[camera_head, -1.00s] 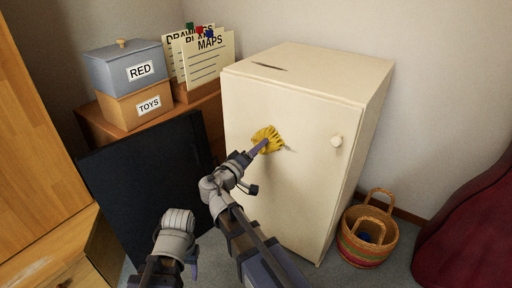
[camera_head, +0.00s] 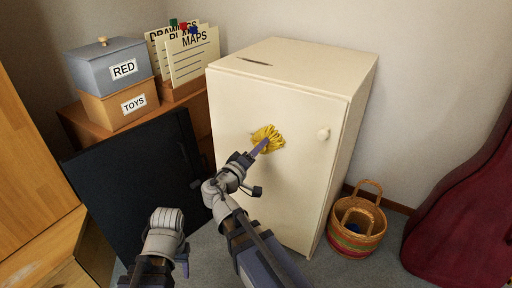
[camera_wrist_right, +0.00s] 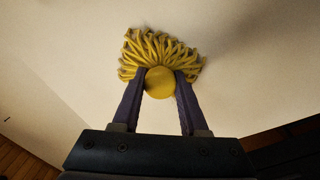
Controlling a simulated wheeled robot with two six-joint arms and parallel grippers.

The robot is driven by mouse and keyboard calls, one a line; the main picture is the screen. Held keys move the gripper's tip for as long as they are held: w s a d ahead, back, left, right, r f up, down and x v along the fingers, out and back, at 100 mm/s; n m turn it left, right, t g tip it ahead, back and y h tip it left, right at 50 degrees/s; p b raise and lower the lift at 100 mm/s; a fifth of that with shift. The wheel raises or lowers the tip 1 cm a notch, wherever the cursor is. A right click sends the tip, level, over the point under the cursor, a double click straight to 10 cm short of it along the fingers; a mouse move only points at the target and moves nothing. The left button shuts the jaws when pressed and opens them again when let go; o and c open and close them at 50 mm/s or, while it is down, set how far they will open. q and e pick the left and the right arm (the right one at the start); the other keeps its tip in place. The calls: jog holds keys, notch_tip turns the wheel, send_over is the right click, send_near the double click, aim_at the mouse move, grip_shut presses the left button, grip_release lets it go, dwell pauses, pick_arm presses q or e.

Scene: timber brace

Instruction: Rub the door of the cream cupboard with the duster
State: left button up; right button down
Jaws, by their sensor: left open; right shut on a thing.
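The cream cupboard (camera_head: 300,60) stands in the middle of the head view. Its door (camera_head: 270,200) is shut and has a round knob (camera_head: 323,134) on its right side. My right gripper (camera_head: 258,150) is shut on the duster (camera_head: 268,138), which has yellow strands. The strands are at the upper middle of the door and appear to touch it. In the right wrist view the two fingers grip the duster's round yellow end (camera_wrist_right: 159,83), and the strands (camera_wrist_right: 160,50) fan out against the cream surface. My left gripper (camera_head: 182,262) is low at the left, away from the door, and its fingers are mostly hidden.
A dark panel (camera_head: 135,185) leans left of the cupboard. Behind it, boxes (camera_head: 118,100) and labelled cards (camera_head: 190,55) stand on a wooden unit. A woven basket (camera_head: 357,240) and a dark red object (camera_head: 460,225) are on the right.

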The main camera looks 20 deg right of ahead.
jog(key=shift+s+d, duration=0.9)
jog(key=shift+s, duration=0.3)
jog(key=shift+w+d, duration=0.1)
jog(key=shift+w, duration=0.05)
jog(key=shift+w, duration=0.1)
jog(key=shift+w+a, duration=1.3)
jog(key=shift+w, duration=0.1)
jog(key=shift+w, duration=0.1)
jog(key=shift+w+a, duration=1.2)
jog(key=shift+w, duration=0.05)
jog(key=shift+w, duration=0.1)
